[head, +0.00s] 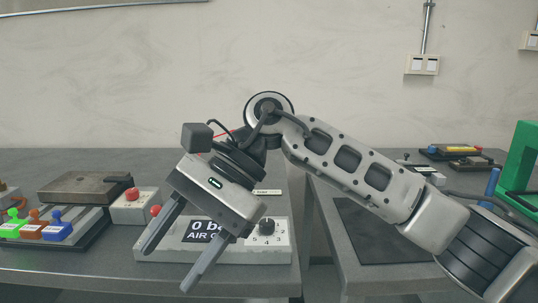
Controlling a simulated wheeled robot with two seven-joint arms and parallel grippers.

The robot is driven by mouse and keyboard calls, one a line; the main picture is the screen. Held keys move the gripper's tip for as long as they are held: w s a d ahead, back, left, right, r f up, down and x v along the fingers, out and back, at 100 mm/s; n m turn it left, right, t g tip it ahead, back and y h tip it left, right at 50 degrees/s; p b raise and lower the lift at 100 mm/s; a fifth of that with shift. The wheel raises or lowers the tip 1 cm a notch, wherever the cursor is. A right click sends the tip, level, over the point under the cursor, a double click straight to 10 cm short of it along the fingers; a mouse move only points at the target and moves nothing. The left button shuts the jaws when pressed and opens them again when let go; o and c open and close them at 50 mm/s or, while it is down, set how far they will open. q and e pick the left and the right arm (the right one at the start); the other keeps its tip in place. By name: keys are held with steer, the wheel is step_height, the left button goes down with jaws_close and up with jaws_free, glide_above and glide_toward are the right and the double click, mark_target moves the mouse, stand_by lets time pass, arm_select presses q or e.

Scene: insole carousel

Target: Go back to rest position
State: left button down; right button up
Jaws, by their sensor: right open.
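My right gripper (168,258) is open and empty. Its arm comes in from the lower right and bends at an elbow near the middle of the view. My left gripper does not show.
Green, brown and blue stamp-like pieces (55,226) stand at the left, near a dark metal block (85,187) and a red-button box (134,207). A black mat (375,232) lies on the right table. A green frame (521,160) stands at the right edge.

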step_height(320, 180, up, 5)
steer(key=s+a+m+g+y+p, duration=0.2)
steer(key=m+g+y, duration=0.1)
steer(key=m+y, duration=0.95)
steer(key=w+d+f+n+t+h+p, duration=0.1)
steer(key=w+d+f+n+t+h, duration=0.3)
steer(key=n+t, duration=0.6)
steer(key=w+d+f+n+t+h, duration=0.1)
steer(key=w+d+f+n+t, duration=0.1)
steer(key=d+f+n+t, duration=0.65)
steer(key=w+d+f+n+t+h+p, duration=0.1)
steer(key=w+d+f+n+t+h, duration=0.15)
steer(key=n+t, duration=0.9)
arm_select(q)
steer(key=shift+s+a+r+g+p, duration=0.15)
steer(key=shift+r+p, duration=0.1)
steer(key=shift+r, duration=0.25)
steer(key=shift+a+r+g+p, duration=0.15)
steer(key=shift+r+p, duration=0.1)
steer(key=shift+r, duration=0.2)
arm_select(e)
steer(key=s+d+f+m+g+h, duration=0.4)
steer(key=s+f, duration=0.3)
steer(key=f, duration=0.3)
steer(key=s+d+f+m+g+h, duration=0.4)
steer(key=s+d+f+m+g, duration=0.2)
steer(key=f, duration=0.4)
steer(key=shift+s+d+m+h, duration=0.4)
steer(key=shift+d+m, duration=0.25)
steer(key=shift+d, duration=0.05)
